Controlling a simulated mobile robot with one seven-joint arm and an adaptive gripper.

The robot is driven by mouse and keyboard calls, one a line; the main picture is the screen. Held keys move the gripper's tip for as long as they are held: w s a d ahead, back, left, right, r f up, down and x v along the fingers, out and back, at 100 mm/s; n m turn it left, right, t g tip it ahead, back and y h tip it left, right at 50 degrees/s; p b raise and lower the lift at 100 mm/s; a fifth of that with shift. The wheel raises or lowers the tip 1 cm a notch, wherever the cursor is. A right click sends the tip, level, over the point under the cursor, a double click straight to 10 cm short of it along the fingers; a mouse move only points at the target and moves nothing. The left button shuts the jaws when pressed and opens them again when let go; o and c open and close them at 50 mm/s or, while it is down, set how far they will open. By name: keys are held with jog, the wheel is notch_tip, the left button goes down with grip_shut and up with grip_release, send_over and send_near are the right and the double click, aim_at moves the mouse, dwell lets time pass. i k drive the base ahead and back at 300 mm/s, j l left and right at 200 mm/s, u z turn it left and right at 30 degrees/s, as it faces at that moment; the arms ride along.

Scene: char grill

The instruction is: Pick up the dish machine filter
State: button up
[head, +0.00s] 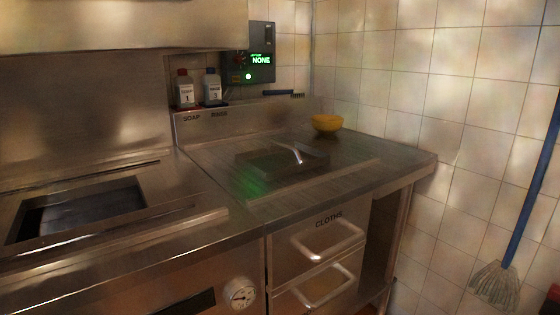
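A dark, flat, rectangular piece with a pale raised handle, which looks like the dish machine filter (262,161), lies on the ribbed steel counter (215,160) in the middle of the head view. Its handle stands up near its centre and right side. From this view I cannot tell whether it sits on the counter or in a recess. My gripper is not in view.
A yellow bowl (327,123) sits behind the filter. Two bottles, one red-capped (184,91) and one blue-capped (212,88), stand on the back ledge. A rectangular opening (80,210) is at left. Drawer handles (330,246) stick out in front. A mop (508,250) leans right.

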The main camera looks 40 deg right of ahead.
aim_at(268, 163)
jog(key=l+z, duration=0.1)
jog(key=z, duration=0.3)
jog(key=i+z, duration=0.1)
jog(key=z, duration=0.35)
jog(key=i+z, duration=0.1)
jog(key=z, duration=0.75)
jog(key=i+j, duration=0.1)
jog(key=i, duration=0.25)
jog(key=i+j, duration=0.1)
jog(key=j, duration=0.5)
jog(key=i+z, duration=0.05)
